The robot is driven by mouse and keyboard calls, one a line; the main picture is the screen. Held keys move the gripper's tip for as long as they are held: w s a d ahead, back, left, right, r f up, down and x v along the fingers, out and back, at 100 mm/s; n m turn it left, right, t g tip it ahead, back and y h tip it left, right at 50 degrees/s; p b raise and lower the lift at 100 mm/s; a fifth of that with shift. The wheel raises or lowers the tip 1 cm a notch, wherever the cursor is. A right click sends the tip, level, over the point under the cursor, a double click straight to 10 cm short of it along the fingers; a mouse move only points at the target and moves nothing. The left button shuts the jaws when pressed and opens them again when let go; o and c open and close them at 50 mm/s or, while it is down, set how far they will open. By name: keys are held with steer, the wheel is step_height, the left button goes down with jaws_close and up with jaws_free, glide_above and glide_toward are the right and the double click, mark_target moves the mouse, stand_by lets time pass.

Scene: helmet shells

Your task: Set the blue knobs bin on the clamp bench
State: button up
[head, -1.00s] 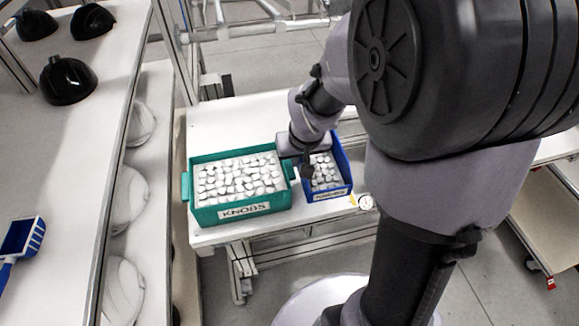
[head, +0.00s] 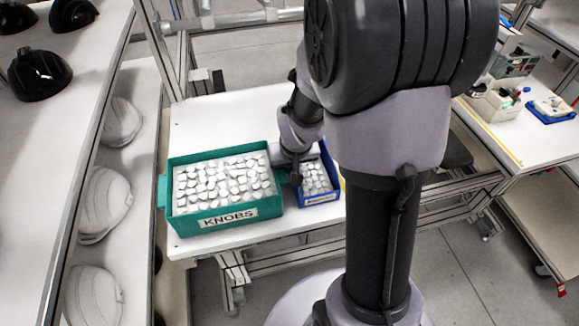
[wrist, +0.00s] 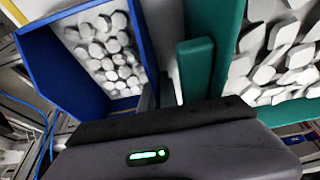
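A small blue bin (head: 322,198) full of pale knobs sits on a white bench (head: 205,113), right of a larger teal bin (head: 172,222) labelled KNOBS. The blue bin's front label is too small to read. My gripper (head: 294,178) is down at the blue bin's left side, in the narrow space by the teal bin. In the wrist view the blue bin (wrist: 75,82) is at left and the teal bin (wrist: 228,40) at right. My gripper's dark fingers (wrist: 158,95) are at the blue bin's near wall; whether they close on it is unclear.
At right another white bench (head: 500,140) holds a grey device (head: 497,103) and a blue-based fixture (head: 550,108). At left a shelf carries black helmet shells (head: 40,74) above white shells (head: 103,200). Floor shows between the benches.

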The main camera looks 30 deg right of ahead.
steer(key=shift+o, duration=0.5)
steer(key=p+v, duration=0.6)
steer(key=v, duration=0.6)
steer(key=shift+r, duration=0.15)
steer(key=s+a+r+m+t+y, duration=0.1)
steer(key=s+a+r+t+y, duration=0.1)
steer(key=s+a+r, duration=1.1)
steer(key=shift+s+a+r+y, duration=0.25)
steer(key=shift+a+y, duration=0.35)
steer(key=shift+a, duration=0.5)
steer(key=shift+r, duration=0.1)
